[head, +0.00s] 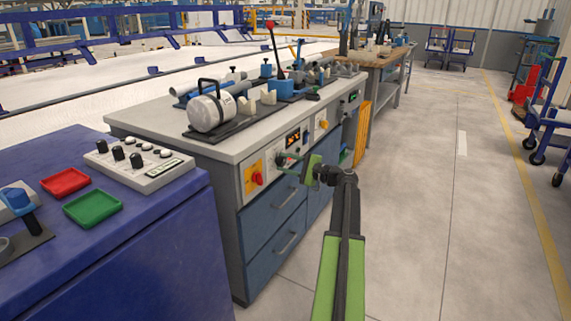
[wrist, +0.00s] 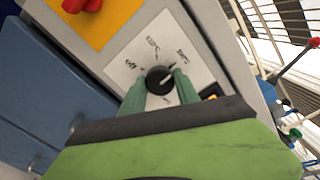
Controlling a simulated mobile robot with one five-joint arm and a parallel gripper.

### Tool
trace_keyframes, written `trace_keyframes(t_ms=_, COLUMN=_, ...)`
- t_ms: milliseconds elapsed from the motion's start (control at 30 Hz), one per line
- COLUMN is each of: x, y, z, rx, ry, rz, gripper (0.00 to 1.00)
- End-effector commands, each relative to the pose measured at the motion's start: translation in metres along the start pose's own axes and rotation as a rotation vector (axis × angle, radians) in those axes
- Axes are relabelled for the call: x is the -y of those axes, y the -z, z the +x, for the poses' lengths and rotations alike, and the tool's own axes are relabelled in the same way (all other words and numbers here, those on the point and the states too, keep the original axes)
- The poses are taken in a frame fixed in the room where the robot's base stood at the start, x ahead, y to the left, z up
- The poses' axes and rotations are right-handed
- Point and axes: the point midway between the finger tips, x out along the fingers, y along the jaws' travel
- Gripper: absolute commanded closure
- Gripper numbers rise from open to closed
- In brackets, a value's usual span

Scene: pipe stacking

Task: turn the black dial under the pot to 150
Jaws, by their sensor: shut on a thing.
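The black dial (wrist: 158,79) sits on a white panel with several small printed labels around it. In the head view my gripper (head: 291,160) is at the cabinet front, and the dial is hidden there. The white pot (head: 212,109), with a black handle, lies on the worktop above.
A red rotary switch on a yellow plate (head: 253,177) is just left of the dial. A lit orange display (head: 292,138) and another yellow switch plate (head: 321,124) are to the right. Blue drawers (head: 272,231) are below. The floor (head: 420,200) at right is clear.

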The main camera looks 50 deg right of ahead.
Motion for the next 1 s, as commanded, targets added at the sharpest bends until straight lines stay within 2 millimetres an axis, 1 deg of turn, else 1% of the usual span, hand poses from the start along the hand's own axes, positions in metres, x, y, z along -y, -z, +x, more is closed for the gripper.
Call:
trace_keyframes(t_ms=233, x=-0.0008, y=0.0001, z=-0.0009, rx=-0.001, ry=-0.002, rz=0.048, gripper=1.0)
trace_keyframes(t_ms=667, x=-0.0009, y=0.0001, z=-0.0009, rx=-0.001, ry=-0.003, rz=0.054, gripper=1.0)
trace_keyframes(t_ms=700, x=-0.0008, y=0.0002, z=-0.0008, rx=-0.001, ry=-0.002, rz=0.054, gripper=0.57)
trace_keyframes(t_ms=833, x=-0.0007, y=0.0001, z=-0.0005, rx=-0.001, ry=-0.002, rz=0.054, gripper=0.41)
trace_keyframes(t_ms=1000, x=-0.0004, y=0.0, z=-0.0001, rx=0.0, ry=-0.001, rz=0.054, gripper=0.41)
